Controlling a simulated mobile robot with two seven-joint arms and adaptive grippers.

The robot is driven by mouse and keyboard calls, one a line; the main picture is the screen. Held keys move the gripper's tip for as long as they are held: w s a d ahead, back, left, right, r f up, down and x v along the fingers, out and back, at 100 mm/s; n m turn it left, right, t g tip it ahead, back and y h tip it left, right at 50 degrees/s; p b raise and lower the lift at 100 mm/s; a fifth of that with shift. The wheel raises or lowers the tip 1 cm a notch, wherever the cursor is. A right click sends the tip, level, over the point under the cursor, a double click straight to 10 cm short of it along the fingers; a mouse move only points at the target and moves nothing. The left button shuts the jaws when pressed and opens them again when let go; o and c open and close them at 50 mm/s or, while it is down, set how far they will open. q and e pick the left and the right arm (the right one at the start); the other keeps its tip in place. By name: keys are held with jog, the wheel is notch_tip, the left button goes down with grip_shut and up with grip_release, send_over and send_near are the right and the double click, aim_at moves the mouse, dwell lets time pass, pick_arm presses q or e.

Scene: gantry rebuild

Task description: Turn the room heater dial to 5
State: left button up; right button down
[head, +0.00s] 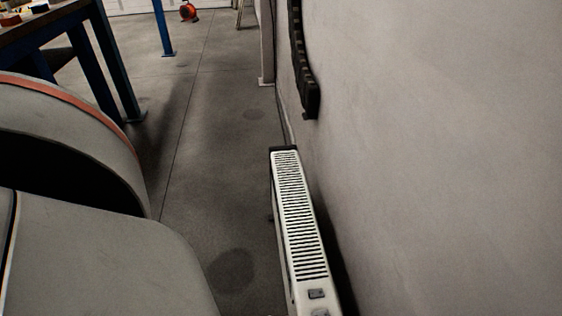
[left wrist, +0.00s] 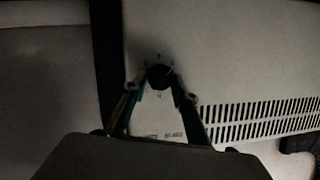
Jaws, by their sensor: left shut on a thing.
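The room heater (head: 297,215) is a long, narrow white unit standing along the wall, with a slotted top in the head view. In the left wrist view its pale casing (left wrist: 215,55) fills much of the picture, with a row of slots at right. The dark round dial (left wrist: 159,74) has small marks around it, too small to read with certainty. My left gripper (left wrist: 159,82) is shut on the dial, one finger on each side, partly covering it. The dial's pointer cannot be made out. My right gripper is in neither view.
The grey wall (head: 450,150) stands close at the heater's right, with a dark ribbed object (head: 303,70) mounted on it. A blue-legged workbench (head: 115,60) is at the far left. The concrete floor (head: 215,120) beyond the heater is largely clear.

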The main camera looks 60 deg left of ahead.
pick_arm(q)
jog(key=o, duration=1.1)
jog(key=shift+s, duration=0.1)
jog(key=v, duration=1.2)
